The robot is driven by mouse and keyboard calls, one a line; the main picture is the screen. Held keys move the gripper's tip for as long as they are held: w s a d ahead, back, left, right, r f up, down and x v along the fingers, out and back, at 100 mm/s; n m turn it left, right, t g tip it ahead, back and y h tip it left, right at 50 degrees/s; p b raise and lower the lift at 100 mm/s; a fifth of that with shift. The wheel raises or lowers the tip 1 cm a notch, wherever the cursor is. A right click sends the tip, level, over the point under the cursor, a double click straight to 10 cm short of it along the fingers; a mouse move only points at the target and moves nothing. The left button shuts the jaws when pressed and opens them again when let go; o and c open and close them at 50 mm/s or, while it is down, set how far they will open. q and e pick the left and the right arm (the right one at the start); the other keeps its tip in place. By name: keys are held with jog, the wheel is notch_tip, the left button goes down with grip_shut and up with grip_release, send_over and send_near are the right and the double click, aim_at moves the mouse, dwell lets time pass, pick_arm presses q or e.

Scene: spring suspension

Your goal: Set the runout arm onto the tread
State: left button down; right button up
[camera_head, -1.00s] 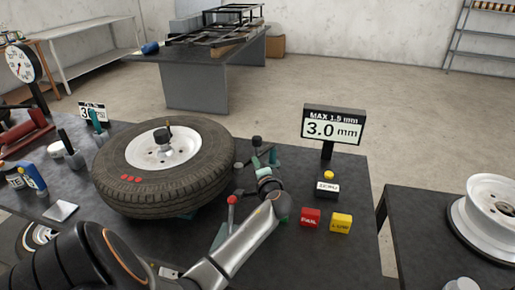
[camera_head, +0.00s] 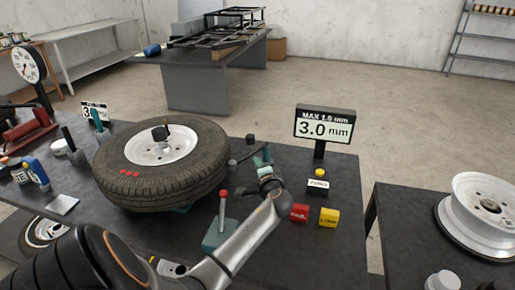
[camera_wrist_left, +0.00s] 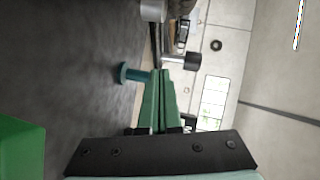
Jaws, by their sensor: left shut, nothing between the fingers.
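The tyre (camera_head: 195,175) lies flat on the dark bench with a white wheel facing up. Right of its tread is a small fixture that looks like the runout arm (camera_head: 250,139), with dark cylindrical parts. One dark cylinder (camera_head: 232,164) is close to the tread; I cannot tell if they touch. My left gripper (camera_head: 263,155) is beside this fixture, on its right, with its green fingers shut and empty. In the left wrist view the closed fingers (camera_wrist_left: 160,95) point toward a dark knob (camera_wrist_left: 193,61) and a teal post (camera_wrist_left: 128,73). My right gripper is not in view.
A display (camera_head: 324,127) reads 3.0 mm under "MAX 1.5 mm". A red-knobbed lever (camera_head: 223,195) stands left of my forearm. Red (camera_head: 299,213) and yellow (camera_head: 329,217) blocks and a yellow-topped button box (camera_head: 318,184) are to its right.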

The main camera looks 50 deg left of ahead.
pick_arm(q)
jog(key=s+a+v, duration=0.1)
jog(key=v, duration=0.9)
jog(key=shift+s, duration=0.35)
